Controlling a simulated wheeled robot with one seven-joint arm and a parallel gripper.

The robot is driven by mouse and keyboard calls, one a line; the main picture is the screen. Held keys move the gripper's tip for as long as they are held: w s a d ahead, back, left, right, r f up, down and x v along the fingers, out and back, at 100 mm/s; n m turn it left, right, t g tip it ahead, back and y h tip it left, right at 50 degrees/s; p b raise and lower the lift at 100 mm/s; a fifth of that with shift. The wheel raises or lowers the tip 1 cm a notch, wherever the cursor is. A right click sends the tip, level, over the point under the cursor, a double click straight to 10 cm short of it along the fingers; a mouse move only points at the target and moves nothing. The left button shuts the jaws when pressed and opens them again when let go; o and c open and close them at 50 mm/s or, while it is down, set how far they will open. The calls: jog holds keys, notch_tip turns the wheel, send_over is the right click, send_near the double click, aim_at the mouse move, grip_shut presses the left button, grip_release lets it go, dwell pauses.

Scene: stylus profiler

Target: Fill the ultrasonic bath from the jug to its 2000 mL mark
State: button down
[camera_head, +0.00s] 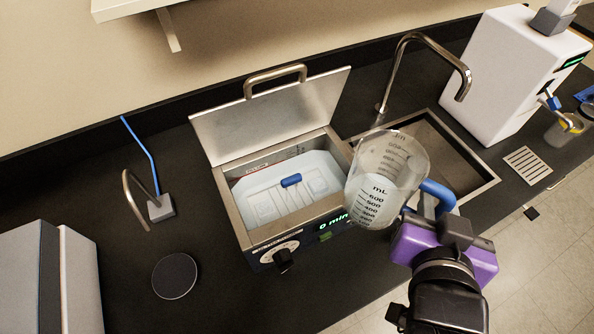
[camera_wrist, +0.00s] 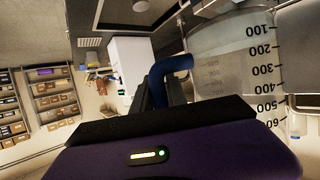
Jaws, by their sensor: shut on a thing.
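The ultrasonic bath (camera_head: 242,212) is a steel tank with its lid (camera_head: 270,115) raised. Inside are pale liquid and a basket with a blue grip (camera_head: 291,181). Small marks show on its far inner wall but are too small to read. My purple gripper (camera_head: 428,207) is shut on the blue handle (camera_head: 440,194) of the clear jug (camera_head: 388,165), held beside the bath's right front corner. The jug has a black mL scale and looks roughly upright; its liquid level is unclear. The wrist view shows the jug (camera_wrist: 232,65), its handle (camera_wrist: 166,75) and my gripper (camera_wrist: 160,92).
A sink (camera_head: 465,165) with a curved tap (camera_head: 400,65) lies behind and right of the jug. A second tap (camera_head: 140,195) and a black round pad (camera_head: 175,276) are left of the bath. A white instrument (camera_head: 505,75) stands at the right. The bath display (camera_head: 333,220) reads 0 min.

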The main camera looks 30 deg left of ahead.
notch_tip(320, 180, up, 2)
jog(key=shift+r+p, duration=0.2)
jog(key=shift+p, duration=0.15)
dwell(0.9)
